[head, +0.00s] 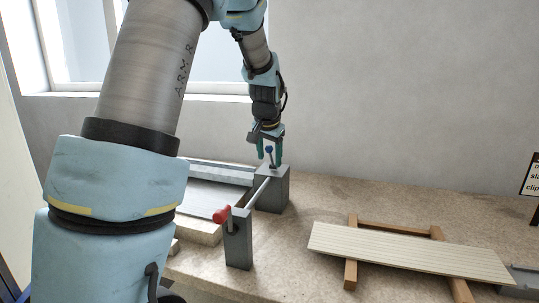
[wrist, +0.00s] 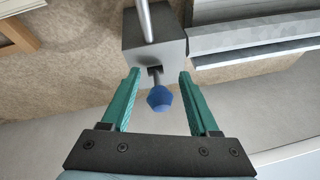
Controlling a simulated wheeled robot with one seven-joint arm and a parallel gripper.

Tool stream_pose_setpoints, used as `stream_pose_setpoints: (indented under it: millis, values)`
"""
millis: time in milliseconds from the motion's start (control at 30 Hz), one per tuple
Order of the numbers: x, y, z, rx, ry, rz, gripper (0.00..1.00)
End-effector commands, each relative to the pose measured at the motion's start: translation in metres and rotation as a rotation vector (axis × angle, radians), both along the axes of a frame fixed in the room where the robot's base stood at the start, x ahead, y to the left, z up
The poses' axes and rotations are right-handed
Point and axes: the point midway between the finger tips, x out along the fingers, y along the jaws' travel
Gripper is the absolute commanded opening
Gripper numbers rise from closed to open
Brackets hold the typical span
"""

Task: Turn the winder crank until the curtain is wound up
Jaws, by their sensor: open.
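A blue knob (head: 268,149) sits on a thin stem at the block; a red knob (head: 221,214) is at the post. I cannot tell which knob is the crank's handle. My gripper (head: 269,162) points down over the block. In the wrist view, its open green fingers (wrist: 160,74) stand either side of the blue knob (wrist: 159,98), apart from it. No curtain can be made out for certain.
A cream slatted panel (head: 405,252) lies on wooden bearers (head: 351,272) at right. Grey profiles (head: 215,190) lie left of the block. A sign (head: 530,177) stands at the right edge. Bare bench (head: 305,207) lies between block and panel; a wall rises behind.

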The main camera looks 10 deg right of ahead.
Motion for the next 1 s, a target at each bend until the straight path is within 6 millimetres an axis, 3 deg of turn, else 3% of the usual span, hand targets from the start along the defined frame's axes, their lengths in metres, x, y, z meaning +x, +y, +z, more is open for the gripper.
stream_pose_setpoints:
  millis: [333,867,1000]
  values:
    - [0.0017,-0.0004,-0.0046,0.0,0.0,0.0,0.61]
    - [0.0016,-0.0005,-0.0042,0.0,0.0,0.0,0.03]
    - [0.0016,-0.0006,-0.0042,0.0,0.0,0.0,0.0]
